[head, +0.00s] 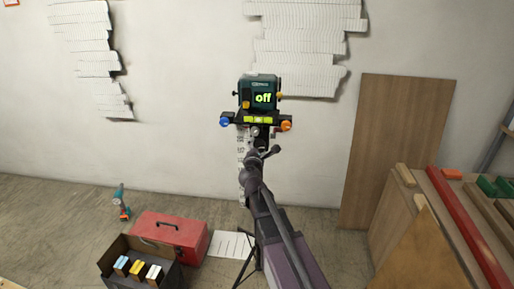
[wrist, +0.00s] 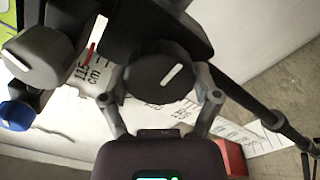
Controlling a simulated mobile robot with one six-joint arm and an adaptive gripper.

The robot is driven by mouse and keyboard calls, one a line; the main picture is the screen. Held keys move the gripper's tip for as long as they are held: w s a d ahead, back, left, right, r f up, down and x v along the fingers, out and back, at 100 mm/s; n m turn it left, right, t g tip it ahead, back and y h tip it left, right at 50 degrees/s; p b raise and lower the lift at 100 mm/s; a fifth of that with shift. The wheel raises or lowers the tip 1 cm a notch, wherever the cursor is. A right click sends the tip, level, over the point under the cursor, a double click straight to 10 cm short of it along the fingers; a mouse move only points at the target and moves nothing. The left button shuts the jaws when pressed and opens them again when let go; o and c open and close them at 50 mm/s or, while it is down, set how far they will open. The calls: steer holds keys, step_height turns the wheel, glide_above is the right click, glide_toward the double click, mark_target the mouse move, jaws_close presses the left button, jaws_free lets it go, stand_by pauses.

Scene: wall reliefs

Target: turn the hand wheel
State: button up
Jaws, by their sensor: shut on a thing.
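The hand wheel (wrist: 160,72) is a round black knob with a white mark on its face, seen in the wrist view. My gripper (wrist: 161,97) has one finger on each side of the wheel and is shut on it. In the head view my gripper (head: 259,142) reaches the front of a tripod-mounted instrument, just below its level, and hides most of the wheel. The teal instrument (head: 260,90) shows "off" on its display. In the wrist view a white scale (wrist: 85,72) reads "115 cm" beside a red pointer (wrist: 90,52).
A grey knob (wrist: 32,57) and a blue knob (wrist: 17,115) sit left of the wheel. An orange knob (head: 286,126) is close right of my gripper. A red toolbox (head: 170,235) stands on the floor left. A wooden board (head: 392,150) leans right.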

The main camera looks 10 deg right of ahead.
stand_by(0.3)
steer(key=o, duration=1)
steer(key=shift+c, duration=0.2)
steer(key=v, duration=1.2)
